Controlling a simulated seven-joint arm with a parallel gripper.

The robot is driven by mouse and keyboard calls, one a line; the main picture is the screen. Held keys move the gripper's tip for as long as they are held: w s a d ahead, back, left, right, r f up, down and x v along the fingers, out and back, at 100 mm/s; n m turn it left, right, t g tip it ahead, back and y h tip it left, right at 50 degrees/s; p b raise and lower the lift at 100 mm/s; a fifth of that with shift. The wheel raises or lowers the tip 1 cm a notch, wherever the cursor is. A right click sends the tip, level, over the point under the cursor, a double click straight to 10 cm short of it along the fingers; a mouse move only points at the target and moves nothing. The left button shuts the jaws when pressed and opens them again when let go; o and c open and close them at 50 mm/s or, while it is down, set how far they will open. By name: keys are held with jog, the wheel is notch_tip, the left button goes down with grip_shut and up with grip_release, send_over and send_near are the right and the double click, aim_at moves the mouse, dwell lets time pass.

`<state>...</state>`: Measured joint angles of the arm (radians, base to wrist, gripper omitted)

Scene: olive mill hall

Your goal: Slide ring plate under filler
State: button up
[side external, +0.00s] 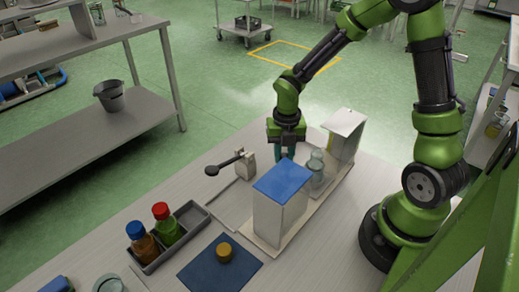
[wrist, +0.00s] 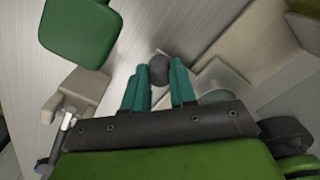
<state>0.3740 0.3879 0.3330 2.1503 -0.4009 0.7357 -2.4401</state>
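My gripper (side external: 287,153), with teal fingers, points down over the bench between a small pale block and the glass jars. In the wrist view my gripper (wrist: 159,68) has its two fingers apart. A dark round knob (wrist: 158,70) shows between the fingertips; I cannot tell if they touch it. A pale plate (wrist: 222,74) lies right of the fingers, partly covered by a glass jar. The likely filler is the upright white box with a blue top (side external: 283,185) in front of my gripper. I cannot clearly make out the ring plate in the side view.
Glass jars (side external: 316,172) stand beside the blue-topped box, with another white box (side external: 346,125) behind. A black-ended lever (side external: 212,170) lies left of my gripper. A grey tray (side external: 190,216) holds capped bottles. A blue mat (side external: 194,271) carries an amber piece (side external: 224,252).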

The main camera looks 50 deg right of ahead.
grip_shut()
jog(key=d, duration=0.8)
jog(key=shift+d, duration=0.25)
jog(key=o, duration=0.6)
grip_release()
jog(key=shift+c, duration=0.2)
jog(key=shift+o, duration=0.9)
jog(key=shift+a, duration=0.1)
notch_tip(320, 180, up, 17)
